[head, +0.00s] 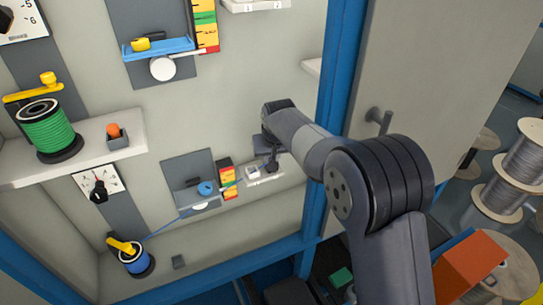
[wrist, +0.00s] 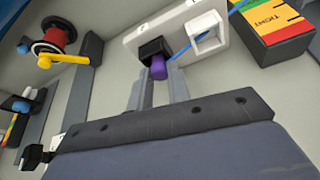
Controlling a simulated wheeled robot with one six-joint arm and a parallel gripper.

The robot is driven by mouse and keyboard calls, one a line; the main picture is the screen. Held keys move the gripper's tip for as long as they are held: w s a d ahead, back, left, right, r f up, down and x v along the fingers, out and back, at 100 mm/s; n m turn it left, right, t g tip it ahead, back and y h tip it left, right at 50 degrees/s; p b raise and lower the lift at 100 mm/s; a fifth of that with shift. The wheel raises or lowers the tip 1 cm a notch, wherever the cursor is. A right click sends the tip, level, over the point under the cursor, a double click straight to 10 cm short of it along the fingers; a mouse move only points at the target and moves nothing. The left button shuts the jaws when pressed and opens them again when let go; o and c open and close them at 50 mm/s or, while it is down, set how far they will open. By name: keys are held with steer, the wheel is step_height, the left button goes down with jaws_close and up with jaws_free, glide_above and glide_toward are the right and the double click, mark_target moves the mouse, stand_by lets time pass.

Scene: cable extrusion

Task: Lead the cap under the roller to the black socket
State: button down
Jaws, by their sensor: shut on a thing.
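My gripper (wrist: 161,80) is shut on the purple cap (wrist: 159,70), which sits between its fingertips. The cap is right at the mouth of the black socket (wrist: 153,47); I cannot tell whether any of it is inside. A blue cable (wrist: 236,10) runs across the white socket (wrist: 206,36) towards the cap. In the head view the cable (head: 165,225) rises from the blue spool (head: 134,262) and appears to pass under the blue roller (head: 205,188) towards the white socket block (head: 264,178). My gripper (head: 271,163) hides the cap and black socket there.
A tension gauge (head: 227,180) stands between roller and block; it also shows in the wrist view (wrist: 275,25). A green spool (head: 45,132) and an orange cap (head: 114,131) stand on a shelf at left. A blue post (head: 340,80) stands right of the block.

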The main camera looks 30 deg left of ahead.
steer(key=c, duration=1.3)
jaws_free()
steer(key=shift+o, duration=0.2)
steer(key=b+v, duration=0.2)
steer(key=v, duration=0.8)
steer(key=shift+r, duration=0.4)
steer(key=shift+o, duration=0.6)
steer(key=shift+s+d, duration=0.1)
steer(key=o, duration=0.9)
steer(key=shift+o, duration=0.2)
steer(key=shift+p+v, duration=1.3)
steer(key=shift+v, duration=0.6)
